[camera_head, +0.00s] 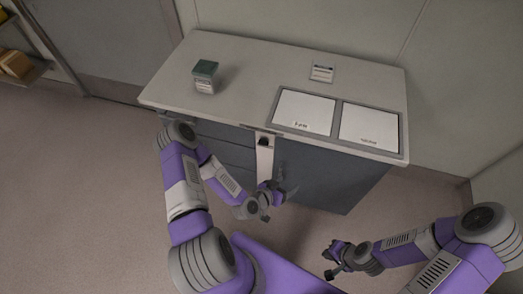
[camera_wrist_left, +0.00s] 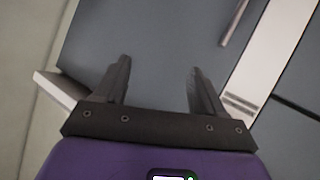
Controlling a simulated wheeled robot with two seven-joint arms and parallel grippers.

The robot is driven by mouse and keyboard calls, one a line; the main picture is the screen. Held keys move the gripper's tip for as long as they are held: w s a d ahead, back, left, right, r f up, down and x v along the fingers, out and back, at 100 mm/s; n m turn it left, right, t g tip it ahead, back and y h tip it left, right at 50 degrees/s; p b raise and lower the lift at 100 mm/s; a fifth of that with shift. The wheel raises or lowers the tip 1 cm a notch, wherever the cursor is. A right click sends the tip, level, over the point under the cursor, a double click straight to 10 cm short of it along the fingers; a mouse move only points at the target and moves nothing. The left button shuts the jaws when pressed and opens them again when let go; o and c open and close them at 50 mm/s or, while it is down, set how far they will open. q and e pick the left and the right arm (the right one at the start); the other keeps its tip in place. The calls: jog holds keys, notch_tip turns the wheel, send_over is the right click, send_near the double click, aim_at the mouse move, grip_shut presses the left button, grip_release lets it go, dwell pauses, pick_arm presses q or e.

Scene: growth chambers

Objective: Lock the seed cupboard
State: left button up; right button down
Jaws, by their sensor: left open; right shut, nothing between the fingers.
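The seed cupboard appears to be the dark grey-blue cabinet door (camera_head: 330,182) under the pale worktop, right of centre in the head view. It looks shut. A pale vertical strip (camera_head: 264,160) with a dark fitting (camera_head: 264,141) near its top stands left of the door. My left gripper (camera_head: 279,195) is open and empty in front of the door's lower left part. In the left wrist view my left gripper's fingers (camera_wrist_left: 159,75) point at the plain door, apart from its bar handle (camera_wrist_left: 234,22). My right gripper (camera_head: 332,264) is shut and empty, low over the floor.
The worktop (camera_head: 240,75) carries a green-topped box (camera_head: 204,76), a small label stand (camera_head: 322,73) and two framed white panels (camera_head: 305,112). Dark drawers (camera_head: 225,152) lie left of the strip. A shelf (camera_head: 28,72) stands far left. The floor between my grippers is clear.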

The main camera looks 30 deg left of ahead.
pick_arm(q)
jog(key=w+a+r+n+t+y+b, duration=0.15)
jog(key=a+t+y, duration=0.25)
jog(key=a, duration=0.4)
jog(key=n+t+y+b, duration=0.1)
jog(key=t+y, duration=0.1)
jog(key=y, duration=0.2)
send_near(263, 145)
jog(key=x, duration=0.2)
jog(key=shift+g, duration=0.3)
jog(key=x, duration=0.2)
jog(key=b+x, duration=0.1)
jog(key=x, duration=0.4)
jog(key=shift+w+a+r+b, duration=0.1)
jog(key=shift+w+r+b, duration=0.1)
jog(key=shift+r+b, duration=0.1)
pick_arm(e)
notch_tip(263, 145, down, 5)
jog(key=shift+f, duration=0.1)
pick_arm(q)
jog(key=c, duration=1.1)
